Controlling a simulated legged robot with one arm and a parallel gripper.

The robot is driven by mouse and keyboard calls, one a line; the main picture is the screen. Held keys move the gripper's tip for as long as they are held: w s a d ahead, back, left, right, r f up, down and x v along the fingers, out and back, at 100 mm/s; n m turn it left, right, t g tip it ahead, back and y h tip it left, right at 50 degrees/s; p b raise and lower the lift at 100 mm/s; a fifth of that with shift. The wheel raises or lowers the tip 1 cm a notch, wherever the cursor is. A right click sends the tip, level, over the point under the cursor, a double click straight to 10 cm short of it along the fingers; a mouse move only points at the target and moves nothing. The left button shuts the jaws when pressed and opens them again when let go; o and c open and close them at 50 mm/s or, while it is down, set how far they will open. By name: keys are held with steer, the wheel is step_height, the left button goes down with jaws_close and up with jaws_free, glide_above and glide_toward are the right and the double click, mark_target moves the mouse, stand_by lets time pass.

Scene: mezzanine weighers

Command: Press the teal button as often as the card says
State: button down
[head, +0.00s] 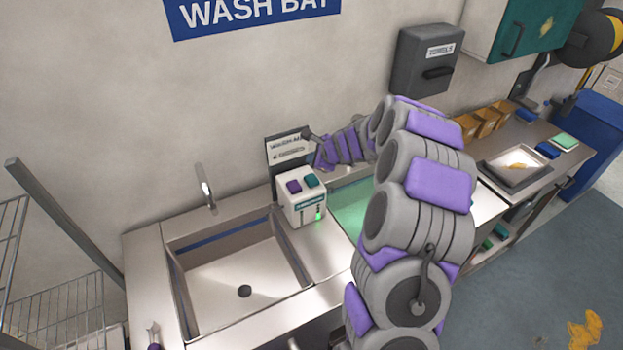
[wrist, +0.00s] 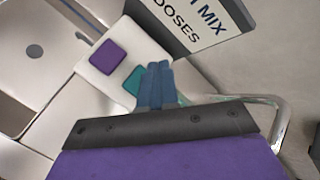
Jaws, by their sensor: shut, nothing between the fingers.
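The white button box (head: 301,202) stands on the steel counter, right of the sink. On its top are a purple button (head: 294,186) and a teal button (head: 311,180). The card (head: 287,148) stands upright behind the box; its lettering is too small or cut off, with "MIX" and "DOSES" legible in the wrist view (wrist: 196,22). My gripper (wrist: 158,68) is shut and empty. In the wrist view its fingertips overlap the right edge of the teal button (wrist: 135,80); I cannot tell whether they touch it. A small green light (head: 318,215) shows on the box front.
The sink (head: 171,283) lies left of the box, with a tap (head: 206,186) behind it. A green mat (head: 350,204) lies to the right, partly behind my arm. A grey towel dispenser (head: 421,62) hangs on the wall. A tray (head: 491,168) sits farther right.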

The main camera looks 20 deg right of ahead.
mark_target(313, 180)
stand_by(0.4)
steer(key=r, duration=0.1)
steer(key=r+b, duration=0.2)
steer(key=shift+w+d+r, duration=0.1)
steer(key=shift+d+r, duration=0.2)
steer(key=shift+r, duration=0.1)
steer(key=shift+a+f+b, duration=0.1)
steer(key=shift+a+b, duration=0.15)
steer(key=shift+b, duration=0.1)
steer(key=shift+f, duration=0.15)
step_height(313, 180, down, 9)
steer(key=b, duration=0.7)
steer(key=shift+r+b, duration=0.2)
steer(key=shift+b, duration=0.2)
stand_by(1.7)
steer(key=shift+f, duration=0.3)
